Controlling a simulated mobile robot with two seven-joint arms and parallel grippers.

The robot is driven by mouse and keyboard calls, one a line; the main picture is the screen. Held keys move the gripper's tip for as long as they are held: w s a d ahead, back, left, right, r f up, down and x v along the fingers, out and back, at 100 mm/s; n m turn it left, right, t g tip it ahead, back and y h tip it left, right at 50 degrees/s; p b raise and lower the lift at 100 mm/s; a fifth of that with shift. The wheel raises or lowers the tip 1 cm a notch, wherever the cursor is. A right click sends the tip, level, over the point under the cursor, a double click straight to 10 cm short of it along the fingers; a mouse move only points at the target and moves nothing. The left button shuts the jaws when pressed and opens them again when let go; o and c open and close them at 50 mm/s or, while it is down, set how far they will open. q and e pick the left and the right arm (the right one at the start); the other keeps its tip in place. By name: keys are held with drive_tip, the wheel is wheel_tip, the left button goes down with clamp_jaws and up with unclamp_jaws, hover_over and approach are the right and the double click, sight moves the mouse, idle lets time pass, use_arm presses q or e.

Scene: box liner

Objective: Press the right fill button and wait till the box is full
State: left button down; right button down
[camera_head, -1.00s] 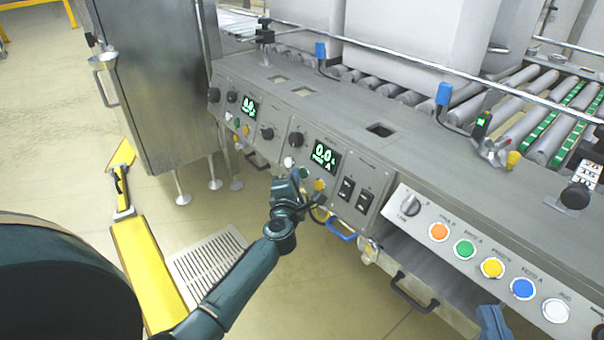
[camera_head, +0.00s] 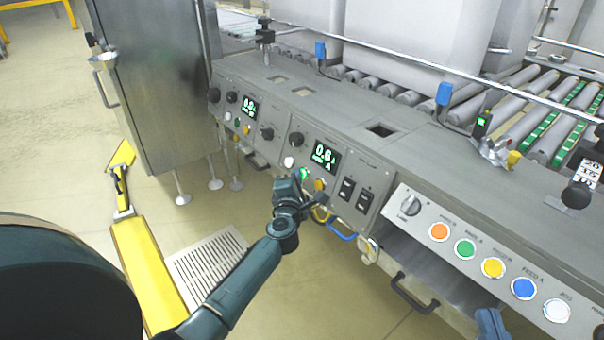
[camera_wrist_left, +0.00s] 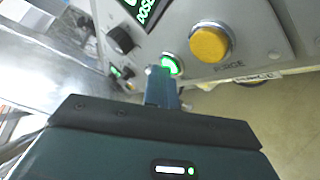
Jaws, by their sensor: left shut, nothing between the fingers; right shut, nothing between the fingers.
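The right fill panel has a display (camera_head: 325,157) reading 0.6, a green button (camera_head: 304,174) and a yellow button (camera_head: 319,185). The green button glows in the left wrist view (camera_wrist_left: 173,64). My left gripper (camera_head: 297,183) is shut and empty, its tip at the green button; the finger (camera_wrist_left: 160,82) covers part of it, and I cannot tell how deep it is pressed. A large pale box (camera_head: 400,45) stands on the rollers behind the panel; its inside is out of view. My right gripper (camera_head: 490,322) shows only partly at the bottom edge, shut.
The left panel has its own display (camera_head: 249,108) and knobs. A sloped panel (camera_head: 480,270) with several coloured buttons is at the right. A steel cabinet (camera_head: 155,85) stands left, with a yellow post (camera_head: 145,260) near it. A metal rail (camera_head: 440,72) runs above the console.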

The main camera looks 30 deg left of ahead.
idle(0.5)
use_arm(q)
drive_tip(key=shift+s+a+r+p, duration=0.25)
drive_tip(key=shift+s+r+p, duration=0.05)
drive_tip(key=shift+s+p, duration=0.4)
